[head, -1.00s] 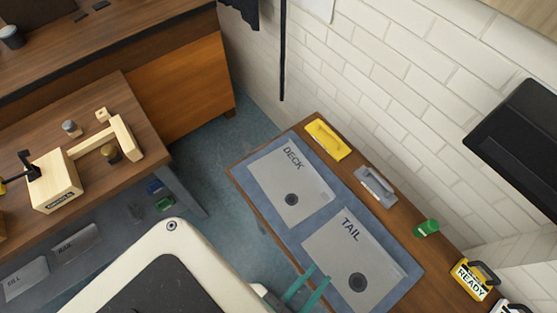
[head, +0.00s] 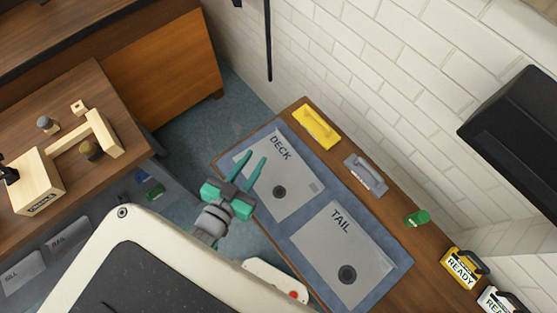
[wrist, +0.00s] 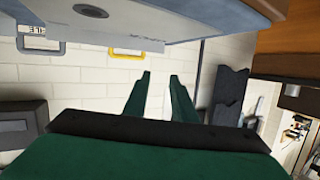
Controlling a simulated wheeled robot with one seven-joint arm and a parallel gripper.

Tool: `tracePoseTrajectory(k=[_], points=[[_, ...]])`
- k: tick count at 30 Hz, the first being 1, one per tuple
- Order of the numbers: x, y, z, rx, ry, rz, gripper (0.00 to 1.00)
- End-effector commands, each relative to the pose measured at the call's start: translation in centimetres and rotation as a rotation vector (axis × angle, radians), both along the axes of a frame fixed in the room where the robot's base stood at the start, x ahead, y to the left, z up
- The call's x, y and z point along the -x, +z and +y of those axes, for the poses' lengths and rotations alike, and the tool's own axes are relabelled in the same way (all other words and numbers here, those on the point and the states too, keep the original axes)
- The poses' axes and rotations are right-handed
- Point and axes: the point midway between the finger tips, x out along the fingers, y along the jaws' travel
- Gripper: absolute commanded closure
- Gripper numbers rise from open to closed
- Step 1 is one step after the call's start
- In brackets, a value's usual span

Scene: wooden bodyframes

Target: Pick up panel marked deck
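The panel marked DECK (head: 290,188) is a grey rectangular plate with a dark round knob or hole. It lies flat on the blue mat (head: 284,230) on the wooden bench. The similar TAIL panel (head: 334,256) lies beside it, nearer the lower right. My gripper (head: 256,169) has two teal fingers, spread apart with nothing between them. In the head view the fingers overlap the left edge of the DECK panel; I cannot tell the height gap. In the wrist view, the fingers (wrist: 159,90) are apart and empty, with a panel edge (wrist: 98,28) above them.
READY signs (head: 461,268) stand at lower right. A brick wall is behind; another table (head: 60,130) holds wooden parts.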

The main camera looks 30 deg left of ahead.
Motion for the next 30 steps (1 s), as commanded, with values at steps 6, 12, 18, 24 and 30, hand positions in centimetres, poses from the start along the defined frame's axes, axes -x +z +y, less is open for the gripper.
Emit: tracePoseTrajectory(k=[6,12,18,24,30], points=[[-2.5,-2.4,0.9,-0.145,-0.177,0.217,0.76],[-5.1,-3.0,1.0,-0.301,-0.374,0.4,0.76],[-7.6,-2.0,0.1,-0.465,-0.598,0.546,0.76],[-8.9,-0.8,-2.0,-0.671,-0.887,0.69,0.76],[-9.8,1.6,-4.6,-0.903,-1.217,0.803,0.76]])
